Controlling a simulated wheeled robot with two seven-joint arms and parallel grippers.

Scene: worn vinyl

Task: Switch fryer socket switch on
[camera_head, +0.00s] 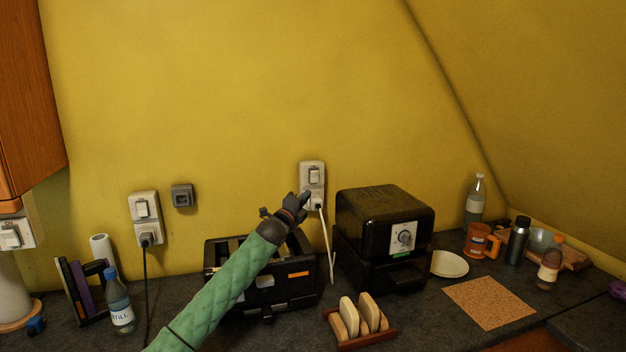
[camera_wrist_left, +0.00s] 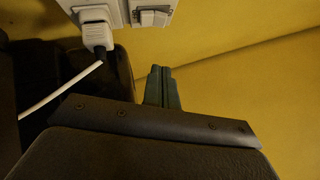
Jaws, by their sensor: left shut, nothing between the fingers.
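The black fryer (camera_head: 385,222) with a round dial stands on the counter, right of centre. The white wall socket (camera_head: 321,186) left of it has a rocker switch (camera_head: 313,174) above a plug with a white cord (camera_head: 328,240). In the left wrist view the switch (camera_wrist_left: 153,18) is at the top edge, beside the white plug (camera_wrist_left: 95,30). I cannot tell the switch's position. My left gripper (camera_head: 304,197) is shut and empty, its tips in front of the socket's lower part in the head view. In the wrist view the fingertips (camera_wrist_left: 160,72) appear apart from the switch. My right gripper is out of view.
A black toaster (camera_head: 285,288) stands below my left arm. A toast rack (camera_head: 360,335) is in front of the fryer. Another socket with a black cord (camera_head: 144,215) and a small grey wall box (camera_head: 182,195) are to the left. A plate (camera_head: 449,264) and cork mat (camera_head: 489,302) lie right.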

